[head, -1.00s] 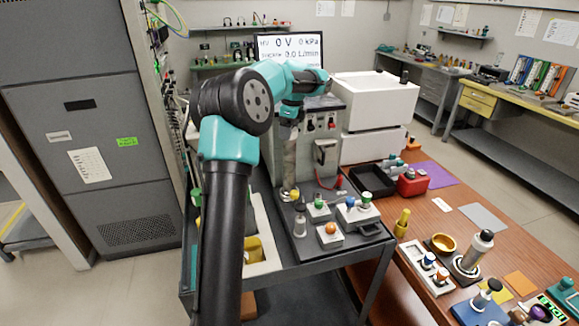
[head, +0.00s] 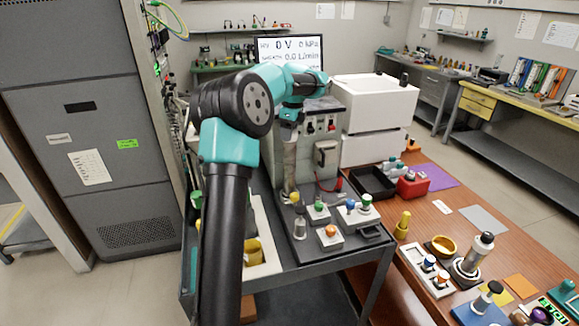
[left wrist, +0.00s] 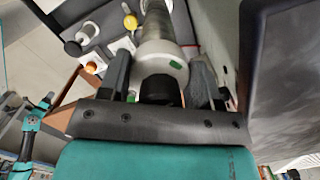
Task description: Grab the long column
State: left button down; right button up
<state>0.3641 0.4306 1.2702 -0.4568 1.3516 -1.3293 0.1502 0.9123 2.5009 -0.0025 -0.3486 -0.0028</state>
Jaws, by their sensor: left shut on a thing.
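The long column (head: 289,165) is a pale grey metal cylinder standing upright on the grey cart in the head view. My left gripper (head: 290,122) is at its upper end. In the left wrist view the column (left wrist: 158,28) runs between the two dark fingers of my left gripper (left wrist: 160,78), which is shut on it. Its pale end collar with a green mark lies between the fingers. The column's foot is small in the head view, so I cannot tell whether it touches the cart. My right gripper is not in view.
The grey instrument box (head: 323,125) stands close behind the column. Small fittings with coloured knobs (head: 330,233) sit on the cart in front. A black tray (head: 372,183) and more parts occupy the wooden table (head: 400,285) at right.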

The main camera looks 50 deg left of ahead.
pick_arm(q)
jog(key=shift+r, duration=0.25)
notch_tip(320, 180, up, 18)
jog(key=shift+f, duration=0.15)
dwell(0.7)
jog(key=shift+s, duration=0.1)
dwell(0.4)
